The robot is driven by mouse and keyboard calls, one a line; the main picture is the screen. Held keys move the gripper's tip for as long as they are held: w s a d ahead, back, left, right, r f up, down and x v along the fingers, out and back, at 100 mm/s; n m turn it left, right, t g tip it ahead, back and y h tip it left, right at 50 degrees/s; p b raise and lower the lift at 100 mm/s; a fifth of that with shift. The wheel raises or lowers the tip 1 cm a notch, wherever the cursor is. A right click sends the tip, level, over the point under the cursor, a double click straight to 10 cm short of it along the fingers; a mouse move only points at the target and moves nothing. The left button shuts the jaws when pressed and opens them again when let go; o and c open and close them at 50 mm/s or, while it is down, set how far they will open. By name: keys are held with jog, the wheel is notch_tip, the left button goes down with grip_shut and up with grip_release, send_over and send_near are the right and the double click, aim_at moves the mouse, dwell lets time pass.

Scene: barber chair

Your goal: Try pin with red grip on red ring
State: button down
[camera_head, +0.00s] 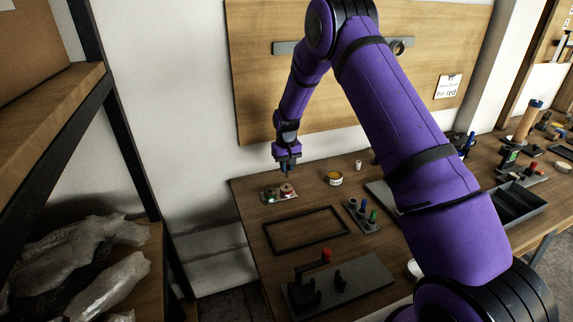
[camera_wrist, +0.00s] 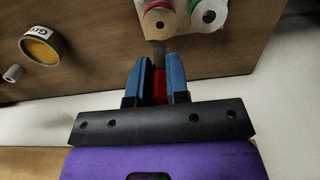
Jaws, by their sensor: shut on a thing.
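My gripper (camera_head: 287,160) is over the far left end of the table, its fingers pointing down. In the wrist view, my gripper's blue fingers (camera_wrist: 156,78) are shut on the pin's red grip (camera_wrist: 159,88). The grey pin shank (camera_wrist: 159,55) extends from the fingertips toward the block with the red ring. The red ring (camera_wrist: 158,6) is around a pale cylinder with a dark hole, and it also shows in the head view (camera_head: 287,189). The shank's tip looks close to that cylinder but outside its hole. A green ring (camera_head: 270,196) sits beside it on the same small plate.
A yellow-filled tin (camera_head: 334,178) and a small white cylinder (camera_head: 358,165) stand to the right. A dark empty frame (camera_head: 305,231) lies in front. A small rack (camera_head: 364,218) holds blue- and green-gripped pins. A grey base with a red-knobbed lever (camera_head: 327,255) is nearer.

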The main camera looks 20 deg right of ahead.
aim_at(286, 177)
jog(key=shift+f, duration=1.95)
jog(key=shift+f, duration=0.5)
dwell(1.0)
jog(key=shift+r, duration=3.05)
jog(key=shift+s, duration=0.1)
